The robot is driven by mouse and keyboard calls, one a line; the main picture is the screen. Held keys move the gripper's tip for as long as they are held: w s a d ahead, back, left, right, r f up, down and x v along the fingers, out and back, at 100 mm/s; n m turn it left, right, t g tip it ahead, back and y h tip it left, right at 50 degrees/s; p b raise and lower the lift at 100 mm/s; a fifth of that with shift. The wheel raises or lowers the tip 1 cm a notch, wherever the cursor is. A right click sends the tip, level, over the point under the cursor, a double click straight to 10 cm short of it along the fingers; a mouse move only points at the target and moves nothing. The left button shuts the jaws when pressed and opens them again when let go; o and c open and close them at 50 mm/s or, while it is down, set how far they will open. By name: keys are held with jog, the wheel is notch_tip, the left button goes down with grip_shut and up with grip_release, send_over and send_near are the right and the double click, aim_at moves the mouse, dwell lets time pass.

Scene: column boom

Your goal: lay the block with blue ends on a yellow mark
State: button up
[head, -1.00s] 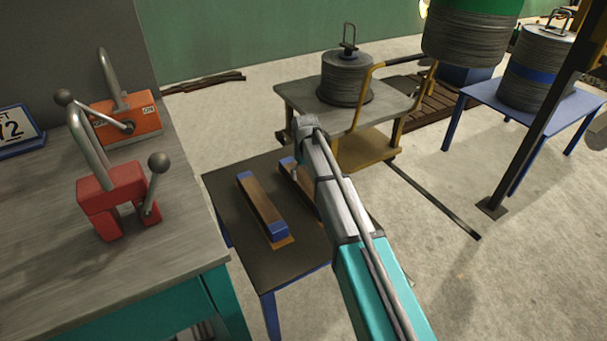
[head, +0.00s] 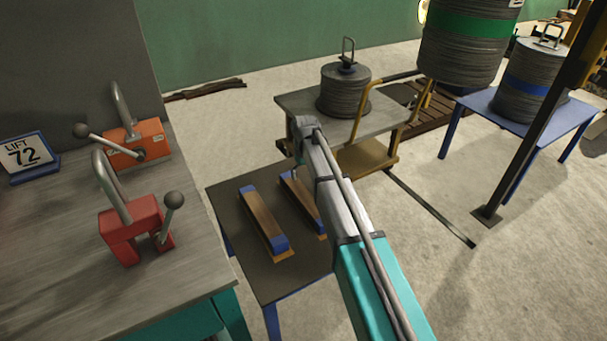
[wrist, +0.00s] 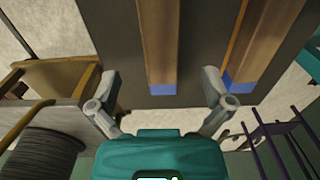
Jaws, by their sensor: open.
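Two brown blocks with blue ends lie side by side on a small dark table (head: 243,245). The left block (head: 262,218) is fully visible; the right block (head: 301,202) is partly behind my arm. Yellow-orange marking shows at the near end of the left block (head: 285,256) and of the right one (head: 322,237). In the wrist view my gripper (wrist: 159,91) is open and empty. One block (wrist: 150,40) runs up the picture between its fingers, its blue end level with the fingertips. The other block (wrist: 268,40) lies to the right, with a yellow strip (wrist: 238,35) along its side.
A workbench (head: 60,240) on the left holds a red clamp-like device (head: 132,230), an orange one (head: 135,147) and a sign (head: 27,157). Behind the table stands a yellow trolley (head: 365,157) with a wire coil. A dark post (head: 535,115) and blue table (head: 535,120) are at right.

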dwell(0.7)
jog(key=s+d+m, duration=0.6)
jog(key=s+d, duration=1.6)
jog(key=s, duration=0.3)
jog(key=shift+s+d+m, duration=0.3)
jog(key=shift+s+m, duration=0.1)
